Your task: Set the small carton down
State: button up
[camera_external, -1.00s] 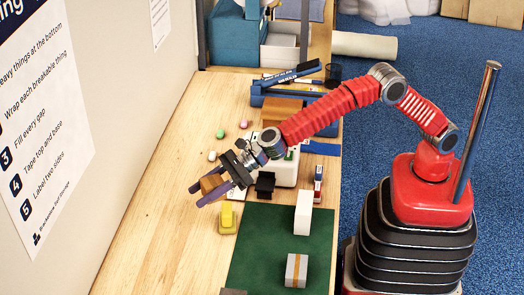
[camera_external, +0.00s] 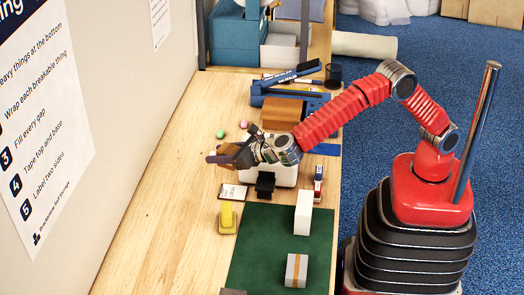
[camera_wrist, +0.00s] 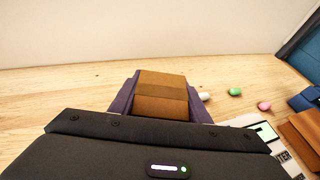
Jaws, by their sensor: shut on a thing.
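A small brown carton (camera_external: 233,152) is between the fingers of my gripper (camera_external: 216,158), over the left part of the wooden table.
A white printer-like device (camera_external: 284,175) stands just right of my gripper. A card (camera_external: 233,192) and a yellow object (camera_external: 227,218) lie nearer the camera. A green mat (camera_external: 265,240) bears a white box (camera_external: 303,212) and a taped grey box (camera_external: 297,270). The table's left front is clear.

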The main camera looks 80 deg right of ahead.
jog(key=shift+s+d+m+h, duration=0.3)
jog(key=shift+s+d+h, duration=0.1)
jog(key=shift+d, duration=0.15)
send_over(226, 192)
notch_tip(226, 192, down, 4)
jog(key=shift+f, duration=0.4)
jog(key=shift+f, duration=3.15)
jog(key=shift+f, duration=1.9)
jog(key=shift+f, duration=0.35)
